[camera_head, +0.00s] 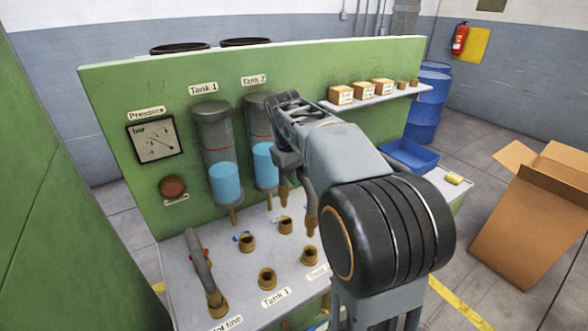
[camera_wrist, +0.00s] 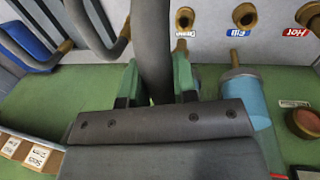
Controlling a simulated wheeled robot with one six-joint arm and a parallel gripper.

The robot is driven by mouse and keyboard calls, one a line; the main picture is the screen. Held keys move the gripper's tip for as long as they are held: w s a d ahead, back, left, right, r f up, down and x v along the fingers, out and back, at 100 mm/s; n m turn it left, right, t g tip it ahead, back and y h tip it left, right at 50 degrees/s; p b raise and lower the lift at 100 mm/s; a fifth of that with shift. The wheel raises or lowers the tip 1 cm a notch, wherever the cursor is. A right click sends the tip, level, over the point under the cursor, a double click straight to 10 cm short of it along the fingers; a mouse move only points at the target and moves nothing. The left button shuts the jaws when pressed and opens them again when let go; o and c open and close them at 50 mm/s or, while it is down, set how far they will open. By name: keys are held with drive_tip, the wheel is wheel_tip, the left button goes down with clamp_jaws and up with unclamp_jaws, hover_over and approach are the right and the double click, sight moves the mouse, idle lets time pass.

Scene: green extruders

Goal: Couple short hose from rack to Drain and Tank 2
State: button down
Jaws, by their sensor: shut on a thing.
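In the wrist view my gripper (camera_wrist: 157,88) is shut on a thick dark grey hose (camera_wrist: 152,40), which runs up out of the picture. In the head view my gripper (camera_head: 287,158) is above the counter, in front of Tank 2 (camera_head: 263,120). Brass hose ends (camera_head: 312,222) hang below it, apart from the counter. The rack is hidden by my arm in the head view.
A hose (camera_head: 199,262) is coupled at the Hot line port on the left. The Fill port (camera_head: 247,243) and Tank 1 port (camera_head: 267,278) are open. Other hoses (camera_wrist: 90,25) show at the wrist view's left. A shelf with boxes (camera_head: 370,98) is on the panel's right.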

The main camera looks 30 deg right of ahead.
wheel_tip(320, 180, down, 5)
drive_tip(key=b, duration=0.4)
drive_tip(key=shift+d+f, duration=0.1)
drive_tip(key=shift+s, duration=0.2)
idle(0.7)
drive_tip(key=shift+f+b, duration=1.55)
drive_tip(key=shift+f, duration=0.55)
idle(0.4)
drive_tip(key=c, duration=0.8)
unclamp_jaws()
wheel_tip(320, 180, up, 14)
drive_tip(key=a+f+p, duration=0.1)
drive_tip(key=a+p, duration=0.1)
drive_tip(key=a, duration=0.1)
drive_tip(key=s+a+f+t+y, duration=0.1)
drive_tip(key=s+a+f, duration=0.2)
drive_tip(key=s+f, duration=0.4)
drive_tip(key=s+a+f+m+t+y, duration=0.1)
drive_tip(key=s+a+f+t, duration=0.1)
drive_tip(key=s+f, duration=0.6)
wheel_tip(320, 180, down, 4)
drive_tip(key=shift+s+a+r+t, duration=0.25)
drive_tip(key=shift+a+t, duration=0.05)
drive_tip(key=shift+a, duration=0.6)
